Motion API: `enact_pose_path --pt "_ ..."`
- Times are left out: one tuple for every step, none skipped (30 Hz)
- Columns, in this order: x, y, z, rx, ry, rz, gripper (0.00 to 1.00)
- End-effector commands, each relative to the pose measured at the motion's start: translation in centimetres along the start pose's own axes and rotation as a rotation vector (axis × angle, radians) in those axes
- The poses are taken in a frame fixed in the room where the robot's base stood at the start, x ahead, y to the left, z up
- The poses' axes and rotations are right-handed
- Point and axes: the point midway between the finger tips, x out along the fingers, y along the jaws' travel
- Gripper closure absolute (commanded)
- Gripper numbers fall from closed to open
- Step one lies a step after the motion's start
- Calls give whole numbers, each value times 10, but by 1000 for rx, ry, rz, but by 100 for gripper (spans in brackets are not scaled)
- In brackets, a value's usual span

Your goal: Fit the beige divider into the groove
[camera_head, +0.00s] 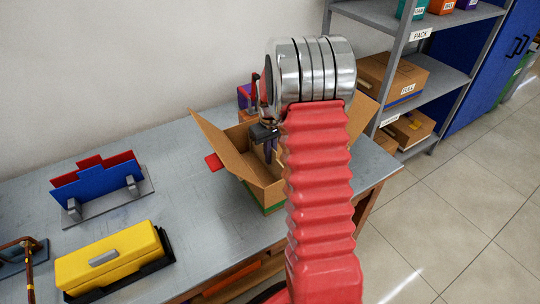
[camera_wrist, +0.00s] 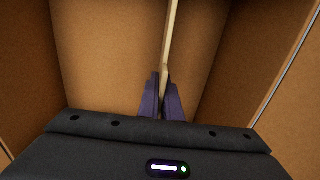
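The beige divider (camera_wrist: 171,40) shows edge-on in the wrist view as a thin upright strip. My gripper (camera_wrist: 163,92) has its purple fingers shut on either side of the strip's lower end. In the head view my gripper (camera_head: 269,150) points down into the open cardboard box (camera_head: 262,192), and my arm hides part of the box. The box's brown inner walls (camera_wrist: 100,50) surround the divider in the wrist view. I cannot make out the groove or tell whether the divider's lower edge sits in it.
The box flaps (camera_head: 222,143) stand spread outward. On the grey table (camera_head: 185,195), a blue and red stepped piece on a stand (camera_head: 97,188) and a yellow case (camera_head: 108,258) lie to the left. A red object (camera_head: 214,162) is beside the box. A shelf (camera_head: 440,80) stands behind right.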

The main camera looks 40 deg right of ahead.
Motion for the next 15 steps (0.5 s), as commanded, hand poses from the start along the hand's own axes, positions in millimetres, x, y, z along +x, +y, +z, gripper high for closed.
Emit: enact_pose_path --pt "1 0 0 0 0 0 100" --pt "1 0 0 0 0 0 100" --pt "2 0 0 0 0 0 100" --pt "2 0 0 0 0 0 100" --pt "3 0 0 0 0 0 100" --pt "3 0 0 0 0 0 100" --pt "3 0 0 0 0 0 100" --pt "4 0 0 0 0 0 100" --pt "4 0 0 0 0 0 100" --pt "4 0 0 0 0 0 100" --pt "4 0 0 0 0 0 100" --pt "4 0 0 0 0 0 100" --pt "4 0 0 0 0 0 93" --pt "4 0 0 0 -1 0 91" --pt "4 0 0 0 0 0 88"
